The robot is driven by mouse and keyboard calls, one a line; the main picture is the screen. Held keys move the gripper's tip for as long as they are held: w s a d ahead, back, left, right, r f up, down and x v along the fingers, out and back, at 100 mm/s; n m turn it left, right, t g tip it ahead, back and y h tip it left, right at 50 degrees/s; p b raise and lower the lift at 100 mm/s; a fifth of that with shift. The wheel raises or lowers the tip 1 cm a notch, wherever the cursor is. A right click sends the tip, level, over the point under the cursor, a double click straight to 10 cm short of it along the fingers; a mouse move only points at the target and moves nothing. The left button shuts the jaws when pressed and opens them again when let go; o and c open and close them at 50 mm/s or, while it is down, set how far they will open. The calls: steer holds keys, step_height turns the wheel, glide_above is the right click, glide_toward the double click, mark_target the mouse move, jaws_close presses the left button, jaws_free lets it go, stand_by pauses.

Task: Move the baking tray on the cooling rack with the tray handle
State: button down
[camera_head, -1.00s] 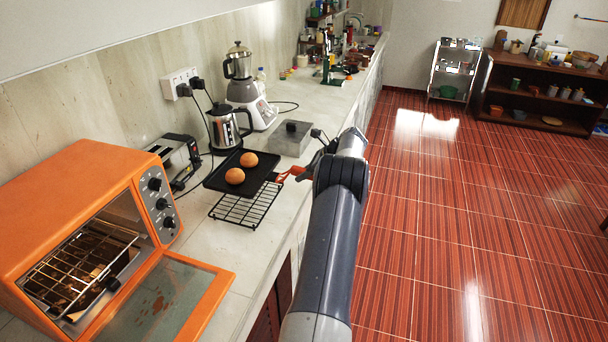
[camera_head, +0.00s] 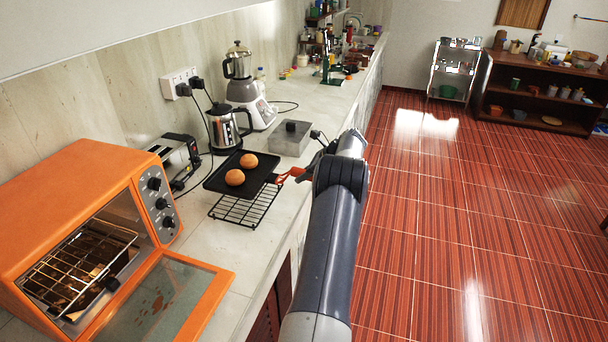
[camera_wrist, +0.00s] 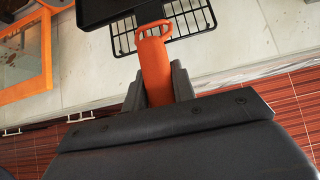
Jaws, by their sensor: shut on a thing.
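The black baking tray (camera_head: 221,181) carries two round brown buns (camera_head: 241,170) and sits over the far part of the wire cooling rack (camera_head: 246,210). I cannot tell whether it touches the rack. The orange tray handle (camera_head: 290,174) is at the tray's right edge. In the wrist view the handle (camera_wrist: 155,62) runs from the tray's edge (camera_wrist: 112,10) down between my fingers, with the rack (camera_wrist: 190,18) beyond it. My gripper (camera_wrist: 158,88) is shut on the handle. In the head view my arm partly hides the gripper.
The orange toaster oven (camera_head: 80,200) stands at the left with its door (camera_head: 165,300) open and a rack inside. A toaster (camera_head: 180,160), a kettle (camera_head: 225,128), a blender (camera_head: 243,95) and a grey lidded box (camera_head: 291,138) stand around the tray. Bare counter lies between door and rack.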

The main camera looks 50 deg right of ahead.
step_height(320, 180, down, 10)
steer(key=b, duration=0.4)
steer(key=shift+f+b, duration=0.15)
steer(key=shift+b, duration=0.25)
stand_by(2.2)
steer(key=shift+f, duration=0.15)
steer(key=shift+f+g+p, duration=0.15)
steer(key=shift+g+p, duration=0.15)
steer(key=shift+g, duration=0.1)
stand_by(0.3)
steer(key=shift+s+a+f, duration=0.1)
steer(key=shift+s+f, duration=0.05)
steer(key=shift+f, duration=0.15)
steer(key=shift+r, duration=0.35)
stand_by(1.9)
steer(key=shift+s+d, duration=0.15)
steer(key=shift+d, duration=0.05)
